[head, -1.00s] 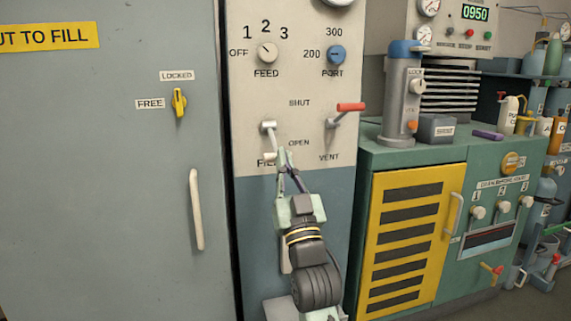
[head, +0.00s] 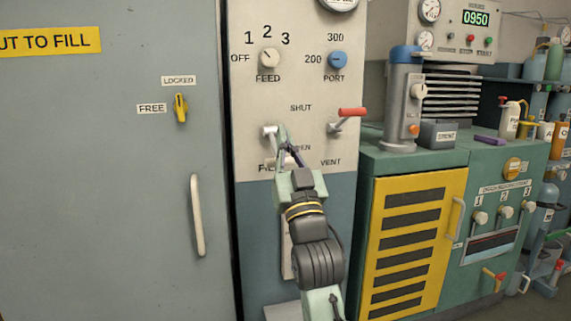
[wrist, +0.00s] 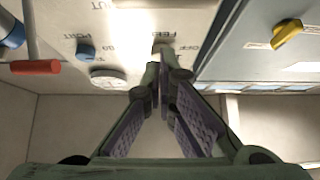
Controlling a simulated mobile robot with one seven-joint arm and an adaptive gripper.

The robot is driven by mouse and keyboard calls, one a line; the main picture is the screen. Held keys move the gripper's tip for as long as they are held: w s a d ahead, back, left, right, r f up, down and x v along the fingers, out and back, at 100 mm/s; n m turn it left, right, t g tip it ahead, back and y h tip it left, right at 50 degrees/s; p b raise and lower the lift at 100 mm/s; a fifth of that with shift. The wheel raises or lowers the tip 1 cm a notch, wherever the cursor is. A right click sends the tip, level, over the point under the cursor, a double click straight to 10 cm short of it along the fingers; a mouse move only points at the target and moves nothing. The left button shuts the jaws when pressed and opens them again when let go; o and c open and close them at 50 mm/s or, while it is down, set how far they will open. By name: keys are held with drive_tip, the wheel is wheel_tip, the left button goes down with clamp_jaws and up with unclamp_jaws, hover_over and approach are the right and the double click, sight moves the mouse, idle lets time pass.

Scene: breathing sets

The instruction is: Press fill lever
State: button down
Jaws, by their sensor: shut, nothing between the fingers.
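The fill lever (head: 269,131) is on the pale panel above the FILL label, with a whitish end showing just left of my fingertips. My gripper (head: 284,133) is in front of it in the head view, shut and empty, and covers part of the lever and the label. I cannot tell whether the fingers touch the lever. In the wrist view my gripper (wrist: 163,75) has its fingers together, pointing at the panel; the fill lever is not clearly seen there.
The red-handled vent lever (head: 350,113) sticks out to the right. The feed knob (head: 269,58) and blue port knob (head: 336,60) are above. A grey door with a handle (head: 197,215) is at left. A green cabinet (head: 415,160) stands at right.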

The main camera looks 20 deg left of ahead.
drive_tip(key=shift+s+d+r, duration=0.15)
drive_tip(key=shift+r, duration=2.1)
